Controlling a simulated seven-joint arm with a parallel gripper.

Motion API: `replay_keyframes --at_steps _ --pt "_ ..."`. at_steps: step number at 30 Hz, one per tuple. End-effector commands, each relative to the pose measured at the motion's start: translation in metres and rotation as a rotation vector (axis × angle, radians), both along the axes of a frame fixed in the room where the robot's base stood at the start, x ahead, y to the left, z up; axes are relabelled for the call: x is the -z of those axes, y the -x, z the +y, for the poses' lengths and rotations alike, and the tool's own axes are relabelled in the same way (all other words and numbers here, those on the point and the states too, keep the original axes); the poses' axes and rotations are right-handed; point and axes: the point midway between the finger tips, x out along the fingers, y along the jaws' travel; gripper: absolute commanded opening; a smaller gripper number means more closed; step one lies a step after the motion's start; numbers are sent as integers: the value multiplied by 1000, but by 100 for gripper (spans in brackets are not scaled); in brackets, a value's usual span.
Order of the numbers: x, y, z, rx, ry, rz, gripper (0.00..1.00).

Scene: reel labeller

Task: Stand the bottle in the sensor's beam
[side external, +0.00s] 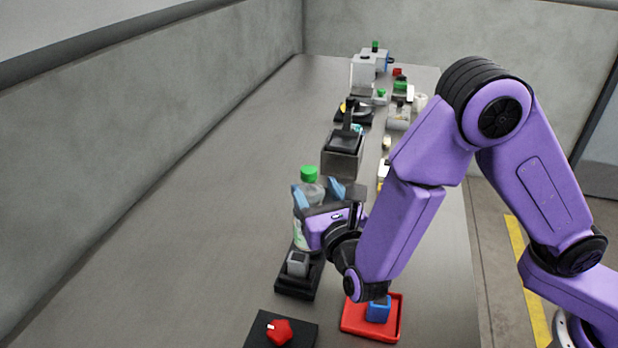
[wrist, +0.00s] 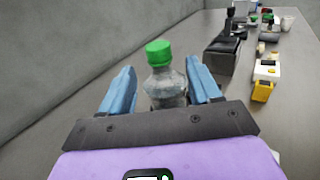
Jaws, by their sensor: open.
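A clear bottle with a green cap (side external: 309,174) and a pale label stands upright on the grey bench. In the wrist view the bottle (wrist: 165,88) is between the two blue fingers. My gripper (side external: 318,188) is open around it, and in the wrist view (wrist: 161,68) a gap shows on each side of the bottle's neck. The bottle's lower part is hidden by my gripper in the wrist view. A small grey block on a black base (side external: 297,264) sits just in front of the bottle; I cannot tell whether it is the sensor. No beam is visible.
A dark grey box-like device (side external: 343,155) stands behind the bottle. A red tray with a blue block (side external: 378,311) and a black plate with a red knob (side external: 279,331) lie in front. Several devices crowd the far right; the bench's left side is clear.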

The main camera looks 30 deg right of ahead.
Motion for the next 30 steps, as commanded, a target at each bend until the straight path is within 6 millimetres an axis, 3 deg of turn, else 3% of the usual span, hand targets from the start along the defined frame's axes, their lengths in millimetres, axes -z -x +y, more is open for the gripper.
replay_keyframes --at_steps 3,9,21,23,26,30 --pt "0 23 5 -5 1 1 62" --pt "0 46 9 -2 0 0 62" --pt "-1 53 6 16 -11 4 62" --pt "-3 51 -5 52 -35 17 62" --pt "-8 51 -40 167 -118 59 62" --pt "-10 65 -109 405 -318 160 62"
